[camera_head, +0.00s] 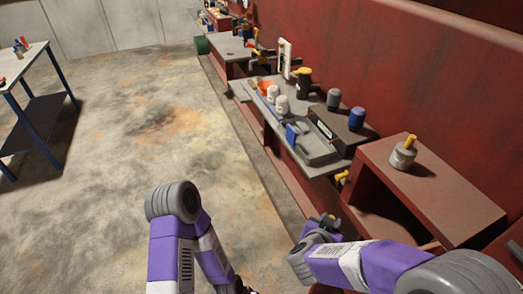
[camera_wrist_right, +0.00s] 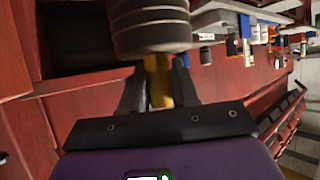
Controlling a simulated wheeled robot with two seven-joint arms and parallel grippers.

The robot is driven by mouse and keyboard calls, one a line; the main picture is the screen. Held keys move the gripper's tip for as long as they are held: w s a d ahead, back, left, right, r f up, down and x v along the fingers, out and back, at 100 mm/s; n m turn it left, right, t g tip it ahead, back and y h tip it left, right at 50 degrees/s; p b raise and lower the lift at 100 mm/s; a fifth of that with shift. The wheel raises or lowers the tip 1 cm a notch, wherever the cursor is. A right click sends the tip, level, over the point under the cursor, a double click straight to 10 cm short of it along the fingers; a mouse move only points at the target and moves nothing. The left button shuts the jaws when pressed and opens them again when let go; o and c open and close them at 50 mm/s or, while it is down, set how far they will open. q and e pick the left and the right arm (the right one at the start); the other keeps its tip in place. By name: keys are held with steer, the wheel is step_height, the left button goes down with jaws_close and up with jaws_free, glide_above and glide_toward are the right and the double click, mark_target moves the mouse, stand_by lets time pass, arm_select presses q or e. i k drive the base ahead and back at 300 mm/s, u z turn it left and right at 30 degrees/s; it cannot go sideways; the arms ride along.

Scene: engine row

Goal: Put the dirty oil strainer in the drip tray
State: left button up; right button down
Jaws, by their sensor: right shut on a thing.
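My right gripper (camera_wrist_right: 158,88) is shut on the yellow handle (camera_wrist_right: 158,80) of a grey ribbed cylinder, which I take to be the oil strainer (camera_wrist_right: 150,25). The strainer's far end is cut off at the top of the wrist view. In the head view my right wrist is low, in front of the red shelf unit, and the held strainer cannot be made out. A shallow grey tray (camera_head: 318,152), likely the drip tray, lies on the near end of the bench. My left arm shows in the head view, but its gripper does not.
A second grey cylinder with a yellow handle (camera_head: 403,156) stands on the open red shelf unit (camera_head: 445,190). The floor (camera_head: 110,190) to the left is clear.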

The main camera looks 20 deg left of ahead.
mark_target(312, 149)
steer(key=u, duration=0.7)
steer(key=k, duration=0.95)
steer(key=u, duration=0.65)
steer(key=i, duration=1.35)
steer(key=z, duration=1.15)
steer(key=i, duration=1.3)
steer(key=z, duration=0.25)
